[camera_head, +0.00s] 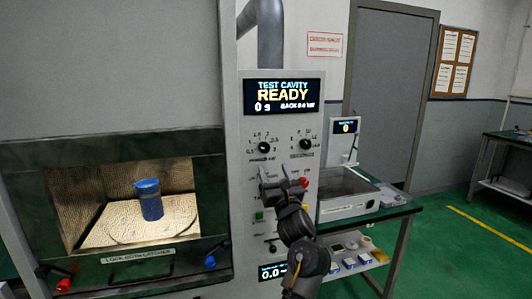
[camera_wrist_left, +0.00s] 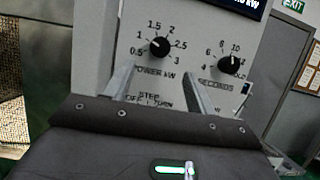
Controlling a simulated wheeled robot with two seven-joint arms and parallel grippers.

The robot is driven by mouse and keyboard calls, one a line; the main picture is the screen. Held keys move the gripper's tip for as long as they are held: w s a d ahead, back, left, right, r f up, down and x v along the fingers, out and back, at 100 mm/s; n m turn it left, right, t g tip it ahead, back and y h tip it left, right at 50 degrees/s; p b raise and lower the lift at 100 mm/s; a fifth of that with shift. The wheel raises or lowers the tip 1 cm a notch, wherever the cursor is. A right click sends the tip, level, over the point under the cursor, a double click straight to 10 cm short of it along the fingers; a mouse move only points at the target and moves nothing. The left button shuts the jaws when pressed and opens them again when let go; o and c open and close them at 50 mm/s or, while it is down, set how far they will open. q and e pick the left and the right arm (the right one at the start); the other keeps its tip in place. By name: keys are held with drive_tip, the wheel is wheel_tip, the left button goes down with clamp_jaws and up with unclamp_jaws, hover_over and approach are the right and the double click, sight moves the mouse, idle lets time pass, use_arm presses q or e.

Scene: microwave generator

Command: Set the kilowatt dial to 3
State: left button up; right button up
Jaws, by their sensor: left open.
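The kilowatt dial (camera_head: 264,147) is a round black knob marked POWER kW on the grey control panel. It shows larger in the left wrist view (camera_wrist_left: 160,46), with numbers from 0.5 to 3 around it. Its white mark appears to point up-left, near 1; the 3 is at its lower right. My left gripper (camera_head: 275,170) is just below the dial in the head view, open and empty. In the left wrist view its two fingers (camera_wrist_left: 158,90) stand apart below the knob, and no contact is visible. My right gripper is not in view.
The seconds dial (camera_head: 306,144) is right of the power dial. A display (camera_head: 284,96) reading READY is above. A red button (camera_head: 303,182) and a green button (camera_head: 259,216) are lower. The lit cavity with a blue container (camera_head: 149,199) is at left.

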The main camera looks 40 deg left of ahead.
sight(265, 150)
use_arm(q)
drive_tip(key=p+x, duration=0.3)
drive_tip(key=x, duration=0.6)
drive_tip(key=shift+p, duration=0.3)
drive_tip(key=shift+w+a+r, duration=0.1)
drive_tip(key=shift+w+a, duration=0.2)
drive_tip(key=shift+a, duration=0.15)
drive_tip(key=shift+c, duration=0.5)
drive_tip(key=c, duration=0.9)
drive_tip(key=shift+m, duration=0.3)
